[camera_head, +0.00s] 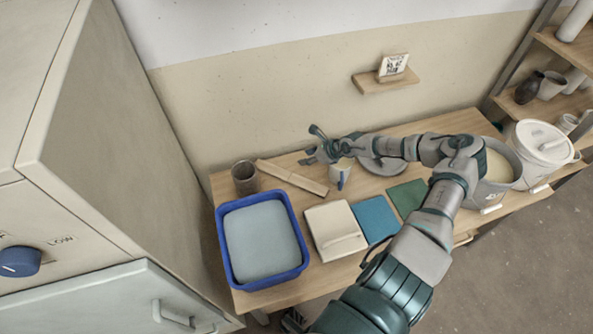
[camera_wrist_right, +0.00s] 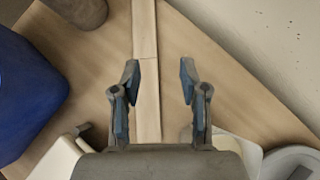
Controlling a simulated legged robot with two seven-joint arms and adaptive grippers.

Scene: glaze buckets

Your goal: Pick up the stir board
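The stir board is a long, pale wooden slat (camera_head: 292,178) lying flat on the table, between the dark cup and the mug. In the right wrist view the board (camera_wrist_right: 146,55) runs lengthwise between my fingers, nearer the left finger. My right gripper (camera_head: 316,145) is open and empty at the board's right, towards the wall. In its wrist view the gripper (camera_wrist_right: 159,82) has its fingertips spread wider than the board. I cannot make out my left gripper in the head view.
A dark cup (camera_head: 244,177) stands at the board's left end. A blue tub (camera_head: 223,253) and a pale box (camera_head: 335,228) sit in front. A mug (camera_head: 341,172) is close under my right gripper. A grey bucket (camera_head: 502,172) stands at the right.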

